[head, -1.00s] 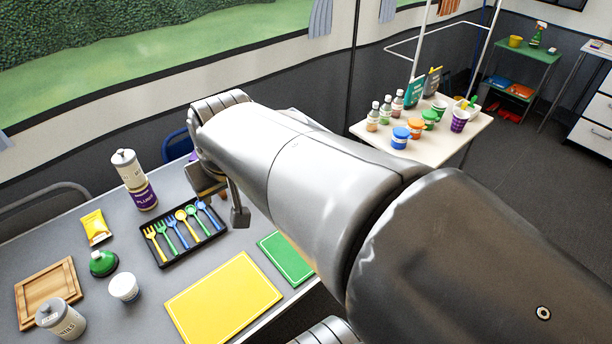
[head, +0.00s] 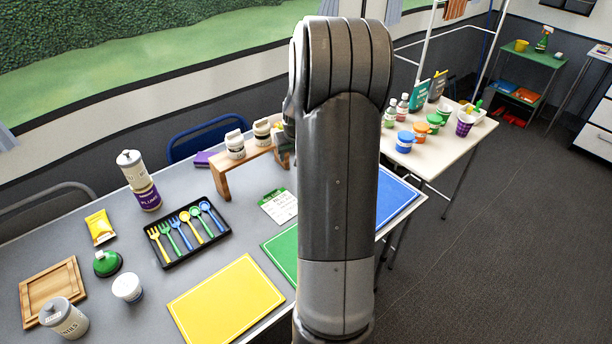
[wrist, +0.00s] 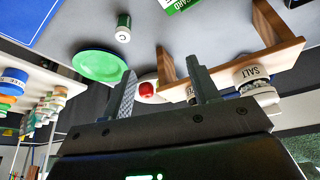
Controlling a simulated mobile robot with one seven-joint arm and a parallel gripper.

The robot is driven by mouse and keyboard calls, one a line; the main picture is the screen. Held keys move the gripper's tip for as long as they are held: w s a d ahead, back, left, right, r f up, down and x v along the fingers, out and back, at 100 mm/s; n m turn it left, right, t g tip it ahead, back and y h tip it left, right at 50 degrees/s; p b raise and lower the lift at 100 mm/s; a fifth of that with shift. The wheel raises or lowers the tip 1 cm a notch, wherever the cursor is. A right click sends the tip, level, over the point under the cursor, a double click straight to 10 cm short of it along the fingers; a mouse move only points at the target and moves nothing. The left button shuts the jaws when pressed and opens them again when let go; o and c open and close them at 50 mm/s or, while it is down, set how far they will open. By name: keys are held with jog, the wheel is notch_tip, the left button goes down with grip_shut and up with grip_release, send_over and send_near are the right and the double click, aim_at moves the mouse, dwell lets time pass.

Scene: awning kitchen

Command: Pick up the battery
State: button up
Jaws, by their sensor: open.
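The battery (wrist: 123,28), a small green and white cylinder, lies on the grey table in the wrist view, near the top, just beyond a green plate. I cannot find it in the head view, where my arm covers part of the table. My gripper (wrist: 161,70) is open in the wrist view, its two fingers apart. The battery is ahead of and to the left of the fingers, not between them. A red and white round item (wrist: 147,90) shows in the gap between the fingers. In the head view my gripper is mostly hidden behind my arm.
The green plate (wrist: 98,65) is by the left finger. A wooden stand (head: 246,166) with seasoning jars (head: 235,145) is close by; it shows right of the fingers in the wrist view (wrist: 235,68). A cutlery tray (head: 187,232) and yellow mat (head: 227,300) are left of my arm.

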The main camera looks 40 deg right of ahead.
jog(key=shift+m, duration=0.4)
jog(key=w+d+f, duration=0.1)
jog(key=d+f, duration=0.2)
jog(key=f, duration=0.3)
jog(key=w+d+f, duration=0.1)
jog(key=d+f, duration=0.2)
jog(key=f, duration=0.3)
jog(key=w+d+f, duration=0.1)
jog(key=d+f, duration=0.2)
jog(key=f, duration=0.3)
jog(key=shift+w+d+f, duration=0.1)
jog(key=shift+w+d, duration=0.05)
jog(key=shift+d, duration=0.25)
jog(key=c, duration=1.1)
